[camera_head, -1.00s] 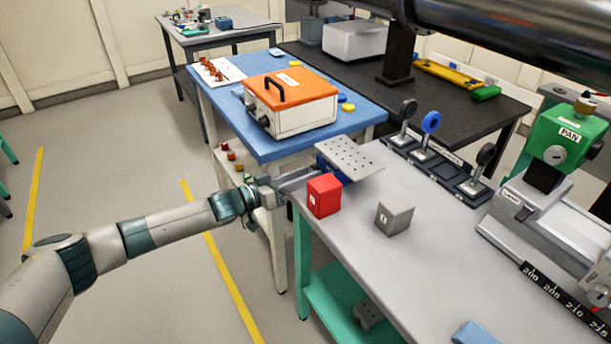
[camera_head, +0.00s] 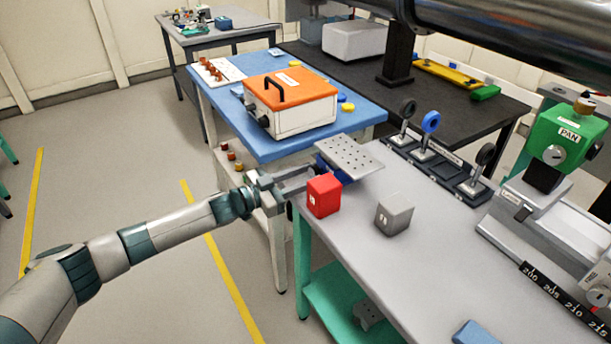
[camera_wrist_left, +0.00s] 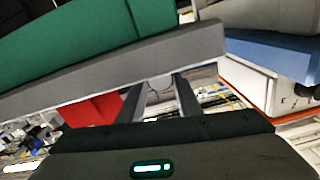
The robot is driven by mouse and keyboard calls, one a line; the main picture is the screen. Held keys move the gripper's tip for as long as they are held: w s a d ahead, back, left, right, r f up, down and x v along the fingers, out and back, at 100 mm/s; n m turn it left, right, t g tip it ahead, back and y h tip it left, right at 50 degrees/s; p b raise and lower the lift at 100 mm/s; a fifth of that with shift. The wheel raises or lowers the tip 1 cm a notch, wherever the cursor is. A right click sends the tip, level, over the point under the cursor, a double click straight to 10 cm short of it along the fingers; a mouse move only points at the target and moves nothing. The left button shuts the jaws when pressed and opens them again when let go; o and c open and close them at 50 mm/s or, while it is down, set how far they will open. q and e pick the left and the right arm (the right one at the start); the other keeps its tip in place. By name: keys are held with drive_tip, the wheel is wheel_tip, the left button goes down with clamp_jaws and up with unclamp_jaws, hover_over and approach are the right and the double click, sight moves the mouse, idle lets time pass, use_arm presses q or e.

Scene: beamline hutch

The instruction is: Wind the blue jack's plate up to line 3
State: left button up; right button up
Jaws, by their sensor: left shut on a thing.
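The blue jack (camera_head: 322,163) stands at the far left corner of the grey bench, mostly hidden under its grey perforated plate (camera_head: 350,153). The plate shows from above; no numbered lines on the jack can be made out. My left gripper (camera_head: 306,179) reaches in from the left at the jack's near side, behind the red block. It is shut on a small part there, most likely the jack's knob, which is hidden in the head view. In the left wrist view a small pale round part (camera_wrist_left: 160,84) shows between the fingers. My right gripper is not in view.
A red block (camera_head: 323,196) stands close beside the left gripper, and a grey block (camera_head: 394,214) to its right. A rail of round optics (camera_head: 432,160) runs behind. A blue table (camera_head: 264,149) with an orange-lidded box (camera_head: 291,103) adjoins beyond. The bench's middle is clear.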

use_arm(q)
drive_tip(key=shift+m, duration=0.6)
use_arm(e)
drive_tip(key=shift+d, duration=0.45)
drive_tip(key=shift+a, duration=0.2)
use_arm(q)
drive_tip(key=o, duration=0.9)
drive_tip(key=shift+c, duration=0.2)
drive_tip(key=shift+o, duration=0.9)
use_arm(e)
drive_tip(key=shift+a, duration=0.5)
use_arm(q)
drive_tip(key=shift+a, duration=0.1)
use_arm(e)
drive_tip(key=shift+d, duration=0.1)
